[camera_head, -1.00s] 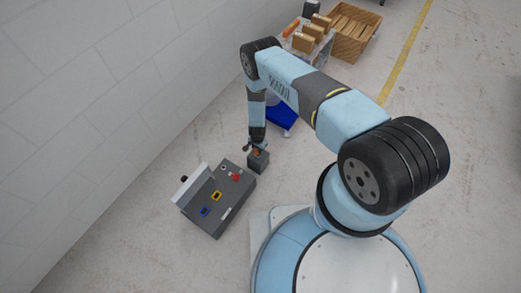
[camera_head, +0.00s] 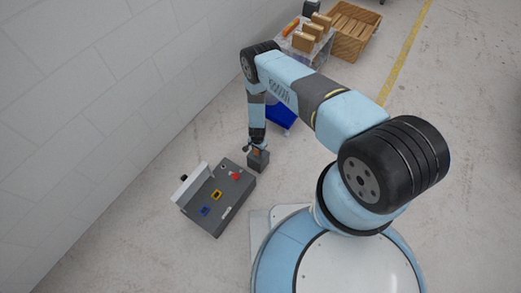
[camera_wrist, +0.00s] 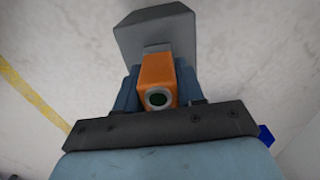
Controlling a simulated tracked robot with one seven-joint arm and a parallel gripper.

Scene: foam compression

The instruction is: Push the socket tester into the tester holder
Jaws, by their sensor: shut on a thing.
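The orange socket tester (camera_wrist: 156,77) shows in the wrist view, between the fingers of my gripper (camera_wrist: 157,90). My gripper is shut on it. A dark round end on the tester faces the wrist camera. The grey tester holder (camera_wrist: 155,30) lies just beyond the tester, in line with it. In the head view the holder is a small dark grey block (camera_head: 259,161) on the floor, directly under my gripper (camera_head: 257,147). Only a speck of orange shows there. How deep the tester sits in the holder is hidden.
A grey control box (camera_head: 232,196) with a red button and blue and yellow sockets stands left of the holder. A blue bin (camera_head: 281,116) is behind the arm. A table with boxes and a wooden crate (camera_head: 354,32) are farther back. A white wall is at left.

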